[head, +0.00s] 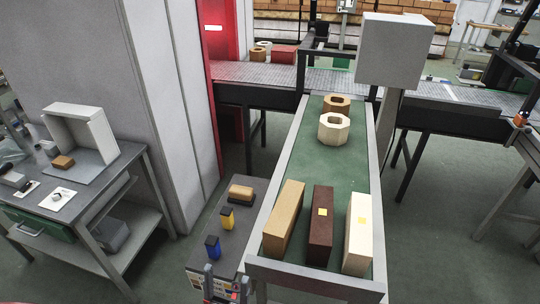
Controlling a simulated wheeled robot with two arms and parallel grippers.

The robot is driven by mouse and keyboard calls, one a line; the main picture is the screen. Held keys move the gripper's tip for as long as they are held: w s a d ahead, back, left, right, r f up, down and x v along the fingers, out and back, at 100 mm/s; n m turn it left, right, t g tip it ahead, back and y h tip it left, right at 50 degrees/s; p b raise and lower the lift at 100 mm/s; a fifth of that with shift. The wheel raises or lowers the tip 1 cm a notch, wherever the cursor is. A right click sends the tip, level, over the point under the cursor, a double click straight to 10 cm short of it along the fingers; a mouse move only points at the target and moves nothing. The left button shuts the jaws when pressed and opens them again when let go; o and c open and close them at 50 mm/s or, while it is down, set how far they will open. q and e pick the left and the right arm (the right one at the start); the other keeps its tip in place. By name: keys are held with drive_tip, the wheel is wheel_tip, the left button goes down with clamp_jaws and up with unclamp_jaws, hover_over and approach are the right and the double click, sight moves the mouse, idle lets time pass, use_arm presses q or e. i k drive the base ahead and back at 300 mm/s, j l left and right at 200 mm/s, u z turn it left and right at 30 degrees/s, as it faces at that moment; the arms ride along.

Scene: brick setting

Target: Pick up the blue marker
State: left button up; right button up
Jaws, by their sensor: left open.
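The blue marker (212,248), a short block with a dark top, stands upright near the front of a small dark side table (203,266). A similar yellow marker (227,219) stands just behind it. My left gripper (226,275) is at the bottom edge of the head view, in front of the table's near edge. Its two fingers are apart, and I see nothing held between them. The blue marker is a little beyond the fingers, apart from them as far as I can tell. My right gripper is not in view.
A brown-and-black brush-like block (241,193) lies behind the markers. The green conveyor (331,177) on the right carries three tall blocks at its near end and two ring-shaped pieces farther back. A grey workbench (100,185) stands at left. Green floor lies between.

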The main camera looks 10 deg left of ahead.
sight(212, 242)
drive_tip(key=u, duration=0.95)
